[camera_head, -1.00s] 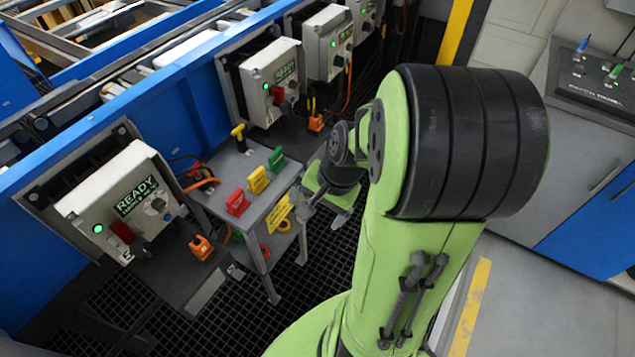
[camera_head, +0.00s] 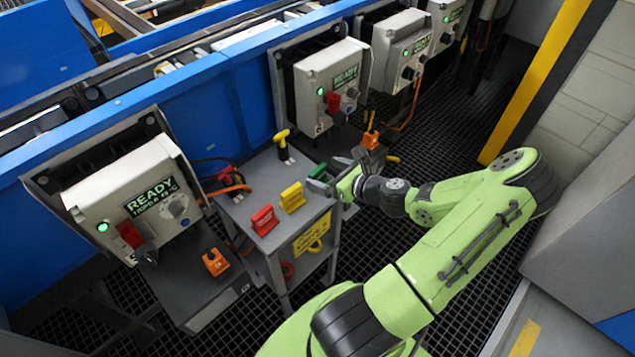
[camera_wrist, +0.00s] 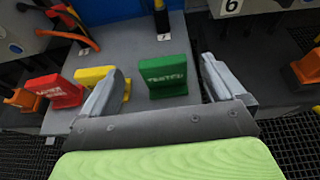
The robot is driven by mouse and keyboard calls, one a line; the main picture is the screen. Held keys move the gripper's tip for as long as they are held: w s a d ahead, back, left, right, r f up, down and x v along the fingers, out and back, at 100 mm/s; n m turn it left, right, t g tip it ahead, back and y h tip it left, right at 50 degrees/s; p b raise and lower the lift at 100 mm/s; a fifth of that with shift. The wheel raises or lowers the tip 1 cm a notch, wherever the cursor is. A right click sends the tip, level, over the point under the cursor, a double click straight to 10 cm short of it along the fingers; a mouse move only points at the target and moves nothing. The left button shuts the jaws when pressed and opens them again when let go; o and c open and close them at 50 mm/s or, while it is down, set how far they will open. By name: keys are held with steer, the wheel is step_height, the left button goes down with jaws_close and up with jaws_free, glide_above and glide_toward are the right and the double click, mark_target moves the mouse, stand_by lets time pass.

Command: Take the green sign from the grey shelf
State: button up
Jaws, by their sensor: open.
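The green sign (camera_head: 318,172) stands at the right end of a row of signs on the grey shelf (camera_head: 268,186). In the wrist view the green sign (camera_wrist: 163,76) stands upright, with white lettering, between and just beyond my two open fingers. My gripper (camera_head: 330,180) is open and empty at the shelf's right edge, partly covering the sign in the head view. In the wrist view my gripper (camera_wrist: 160,85) has its left finger in front of the yellow sign (camera_wrist: 98,76). The red sign (camera_wrist: 55,90) stands farther left.
A yellow-handled tool (camera_head: 283,145) stands at the back of the shelf. Control boxes reading READY (camera_head: 328,85) line the blue conveyor wall. An orange device (camera_head: 215,262) sits on a lower ledge at left. Dark grating floor lies in front.

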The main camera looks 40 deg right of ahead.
mark_target(319, 170)
steer(key=b+x, duration=0.1)
steer(key=x, duration=0.2)
steer(key=b+x, duration=0.1)
steer(key=x, duration=0.2)
steer(key=shift+w+d, duration=0.1)
steer(key=shift+d, duration=0.05)
steer(key=c, duration=1.1)
